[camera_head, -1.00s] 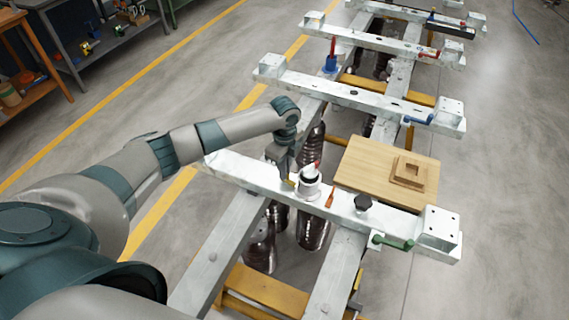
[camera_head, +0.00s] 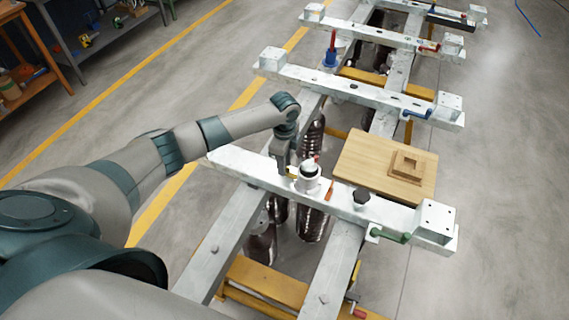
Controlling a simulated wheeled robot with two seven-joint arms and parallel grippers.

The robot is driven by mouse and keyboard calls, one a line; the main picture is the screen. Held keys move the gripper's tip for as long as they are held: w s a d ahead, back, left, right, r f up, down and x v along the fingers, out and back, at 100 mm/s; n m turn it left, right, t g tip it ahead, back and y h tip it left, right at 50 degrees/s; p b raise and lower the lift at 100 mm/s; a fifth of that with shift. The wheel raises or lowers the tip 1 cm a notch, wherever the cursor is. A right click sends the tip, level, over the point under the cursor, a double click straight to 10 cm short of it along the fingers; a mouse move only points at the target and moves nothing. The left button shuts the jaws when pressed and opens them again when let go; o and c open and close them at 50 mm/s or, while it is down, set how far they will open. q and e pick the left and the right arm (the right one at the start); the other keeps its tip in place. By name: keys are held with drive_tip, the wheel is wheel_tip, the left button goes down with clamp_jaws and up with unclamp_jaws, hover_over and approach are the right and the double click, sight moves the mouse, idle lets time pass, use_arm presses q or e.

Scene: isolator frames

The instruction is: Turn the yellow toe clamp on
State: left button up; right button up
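A small yellow piece (camera_head: 291,172) shows at the tip of my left gripper (camera_head: 285,170), on the near white crossbeam. It may be the yellow toe clamp's handle; the gripper hides most of it. The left gripper points down from the wrist, just left of a white round fitting with a red part on top (camera_head: 308,178). I cannot tell whether its fingers are open or shut, or whether they touch the yellow piece. My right gripper is not in view.
The near crossbeam (camera_head: 240,170) also carries a dark knob (camera_head: 361,196) and a green handle (camera_head: 390,236). A wooden board (camera_head: 365,160) lies just behind it. A blue handle (camera_head: 418,114) sits on the crossbeam beyond. Long rails and dark ribbed cylinders lie below.

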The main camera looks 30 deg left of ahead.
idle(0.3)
use_arm(q)
wheel_tip(320, 180, up, 17)
drive_tip(key=b, duration=0.4)
drive_tip(key=shift+r, duration=0.2)
idle(0.6)
